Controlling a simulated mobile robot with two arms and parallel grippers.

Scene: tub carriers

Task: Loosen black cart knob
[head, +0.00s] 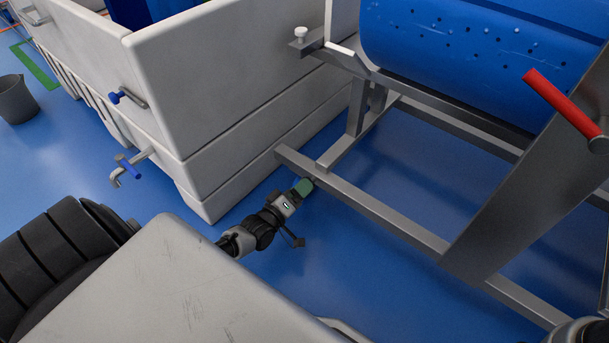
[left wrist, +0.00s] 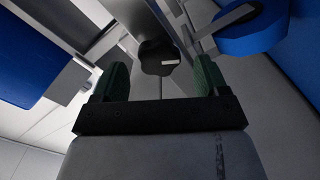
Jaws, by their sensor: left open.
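The black knob (left wrist: 158,58) shows in the left wrist view as a lobed dark disc with a small pale mark. It sits between the two green fingertips in the picture, a little beyond them. My left gripper (left wrist: 161,78) is open around that line of view, with no visible contact on the knob. In the head view my left gripper (head: 304,186) is low beside the grey metal cart frame (head: 375,208). The knob cannot be made out in the head view. My right gripper is not seen.
A large pale tub (head: 225,75) stands left of the cart frame. A blue drum (head: 470,45) lies on the frame, and a red-handled lever (head: 562,103) is at right. A grey bucket (head: 16,100) stands far left. In the left wrist view a blue round part (left wrist: 252,32) is close at upper right.

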